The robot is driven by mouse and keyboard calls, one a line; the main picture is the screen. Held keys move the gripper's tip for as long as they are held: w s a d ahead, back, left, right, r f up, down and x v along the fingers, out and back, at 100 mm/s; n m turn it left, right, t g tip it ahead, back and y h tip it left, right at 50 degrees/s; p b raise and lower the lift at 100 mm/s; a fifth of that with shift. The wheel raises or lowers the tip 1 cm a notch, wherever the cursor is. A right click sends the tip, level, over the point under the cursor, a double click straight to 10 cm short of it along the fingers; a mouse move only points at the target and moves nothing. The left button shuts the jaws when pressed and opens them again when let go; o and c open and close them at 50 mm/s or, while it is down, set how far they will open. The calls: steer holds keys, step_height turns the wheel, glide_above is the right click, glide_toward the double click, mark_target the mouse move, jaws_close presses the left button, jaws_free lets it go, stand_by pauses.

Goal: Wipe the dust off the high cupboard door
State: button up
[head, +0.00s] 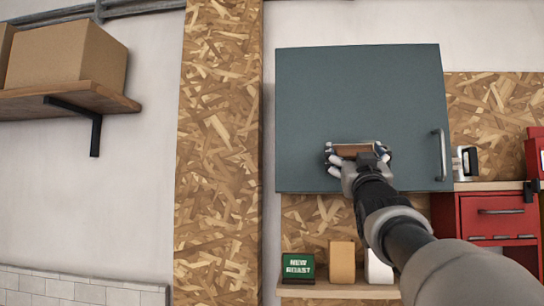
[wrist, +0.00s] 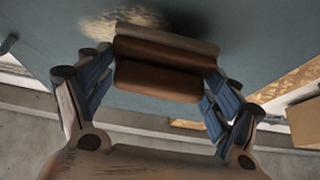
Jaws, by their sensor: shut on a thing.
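The high cupboard door (head: 355,100) is a flat blue-grey panel with a vertical bar handle (head: 442,155) at its lower right. In the wrist view the door (wrist: 240,25) fills the upper part. My gripper (head: 358,155) is at the door's lower middle, shut on a brown block with a paler layer on its door side (wrist: 158,80). The block lies against or very close to the door; contact is hard to tell. A pale tan dust patch (wrist: 122,22) shows beside and beyond the block in the wrist view. My arm hides part of the door's lower edge.
Below the door, a shelf (head: 325,291) holds a green box (head: 298,268), a tan box (head: 342,262) and a white item (head: 379,268). A red drawer cabinet (head: 497,220) stands at right. A wall shelf (head: 70,98) with cardboard boxes (head: 70,55) is at left.

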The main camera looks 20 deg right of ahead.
steer(key=shift+w+d+p, duration=0.35)
steer(key=shift+w+d, duration=0.2)
steer(key=shift+w, duration=0.3)
stand_by(0.3)
steer(key=shift+s+d+p, duration=0.15)
steer(key=shift+s+d, duration=0.4)
steer(key=shift+d, duration=0.25)
steer(key=shift+s+d+p, duration=0.15)
steer(key=shift+s+d, duration=0.35)
steer(key=shift+d, duration=0.25)
steer(key=shift+s+d+p, duration=0.55)
steer(key=shift+s+d, duration=0.05)
steer(key=shift+d, duration=0.45)
steer(key=shift+s+d+p, duration=0.55)
steer(key=shift+s+d, duration=0.1)
steer(key=shift+d, duration=0.4)
steer(key=shift+s+d+p, duration=0.55)
steer(key=shift+s+d, duration=0.05)
steer(key=shift+d, duration=0.45)
steer(key=shift+w, duration=0.1)
steer(key=shift+a, duration=0.1)
